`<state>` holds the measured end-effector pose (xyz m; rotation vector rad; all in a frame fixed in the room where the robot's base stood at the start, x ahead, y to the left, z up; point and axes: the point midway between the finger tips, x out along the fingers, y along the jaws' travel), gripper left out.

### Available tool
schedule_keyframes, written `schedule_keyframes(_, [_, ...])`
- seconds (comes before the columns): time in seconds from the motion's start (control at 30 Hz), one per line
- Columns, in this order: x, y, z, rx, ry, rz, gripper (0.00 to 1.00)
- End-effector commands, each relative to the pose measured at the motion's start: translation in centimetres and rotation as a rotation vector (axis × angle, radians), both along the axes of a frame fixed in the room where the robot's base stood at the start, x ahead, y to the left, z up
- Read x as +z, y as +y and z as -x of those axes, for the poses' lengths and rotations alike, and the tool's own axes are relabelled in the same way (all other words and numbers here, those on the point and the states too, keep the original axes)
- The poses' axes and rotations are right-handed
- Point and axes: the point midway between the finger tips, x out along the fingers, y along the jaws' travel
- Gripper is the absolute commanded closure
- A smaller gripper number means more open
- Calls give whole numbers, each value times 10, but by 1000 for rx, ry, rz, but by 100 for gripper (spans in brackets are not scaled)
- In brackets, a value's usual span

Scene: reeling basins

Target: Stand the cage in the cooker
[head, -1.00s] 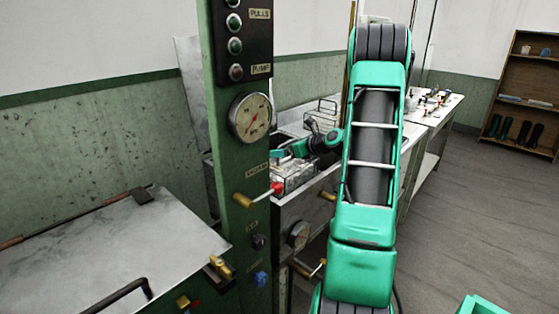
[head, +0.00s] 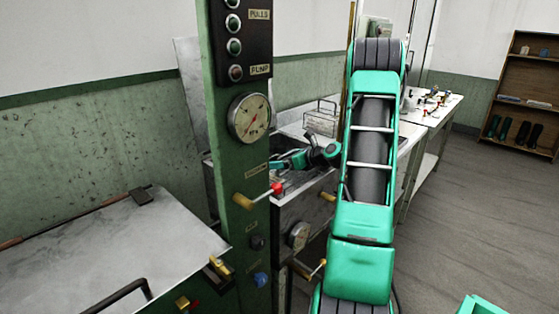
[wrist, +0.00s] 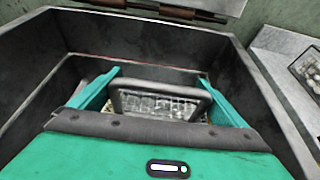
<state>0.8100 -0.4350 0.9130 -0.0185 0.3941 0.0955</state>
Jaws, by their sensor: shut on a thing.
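The cooker (wrist: 240,90) is a dark, open steel tank; in the head view its front (head: 312,207) shows partly behind the green control column. My gripper (wrist: 160,80) is down inside it and shut on the dark handle of the cage (wrist: 150,108). The cage is wire mesh with pale contents, and it lies between the cooker walls. My fingers and palm hide its sides and near part. In the head view my gripper (head: 280,163) is low in the cooker mouth and the cage is hidden. I cannot tell whether the cage touches the floor.
A second wire cage (wrist: 308,68) with pale contents stands on the steel top right of the cooker. The raised lid (head: 190,85) is behind the cooker. The green column (head: 240,170) with gauge and valves stands in front. A lidded basin (head: 100,250) is at left.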

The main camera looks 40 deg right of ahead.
Motion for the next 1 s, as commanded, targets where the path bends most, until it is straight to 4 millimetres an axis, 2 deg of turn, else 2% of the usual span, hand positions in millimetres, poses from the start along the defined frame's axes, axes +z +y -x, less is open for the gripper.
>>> schedule_keyframes(0.13, [0, 0, 0, 0, -2, 1, 60])
schedule_keyframes(0.17, [-1, 0, 0, 0, 0, 0, 0])
schedule_keyframes(0.43, [1, 0, 0, 0, 0, 1, 0])
schedule_keyframes(0.57, [11, 0, 0, 2, -1, 4, 0])
schedule_keyframes(1.0, [43, -9, 78, -4, 0, 1, 0])
